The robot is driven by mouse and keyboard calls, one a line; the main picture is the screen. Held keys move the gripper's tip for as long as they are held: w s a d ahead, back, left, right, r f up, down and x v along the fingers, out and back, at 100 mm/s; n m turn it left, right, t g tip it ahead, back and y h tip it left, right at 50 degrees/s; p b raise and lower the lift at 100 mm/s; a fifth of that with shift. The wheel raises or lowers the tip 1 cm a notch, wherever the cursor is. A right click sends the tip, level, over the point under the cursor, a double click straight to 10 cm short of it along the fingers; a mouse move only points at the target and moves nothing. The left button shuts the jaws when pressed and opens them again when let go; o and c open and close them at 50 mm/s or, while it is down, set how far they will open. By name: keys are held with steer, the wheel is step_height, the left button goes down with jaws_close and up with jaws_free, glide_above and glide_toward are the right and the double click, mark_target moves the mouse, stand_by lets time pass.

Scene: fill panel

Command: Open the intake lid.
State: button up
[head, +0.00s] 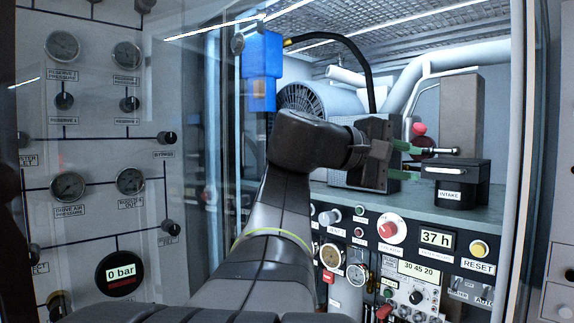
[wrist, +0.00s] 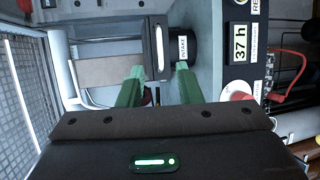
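The intake (head: 458,194) is a dark box with a white INTAKE label, on the grey shelf at the right of the head view. Its black lid (head: 470,165) lies flat on top and looks closed. A pale bar handle (head: 444,171) sticks out at the lid's left side; it also shows in the wrist view (wrist: 159,47). My gripper (head: 413,162) has green fingers and is left of the intake, pointing at it. In the wrist view my gripper (wrist: 160,70) is open and empty, with the handle just ahead, between the lines of the fingertips. They look apart from it.
A tall grey-brown block (head: 472,110) stands behind the intake. A red knob (head: 420,129) is behind my fingers. Below the shelf is a control panel with a 37 h display (head: 436,239) and a yellow reset button (head: 479,249). Glass panes and the frame flank the opening.

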mark_target(441, 170)
steer(key=p+x, duration=0.1)
steer(key=x, duration=0.7)
steer(key=shift+d, duration=0.15)
jaws_close()
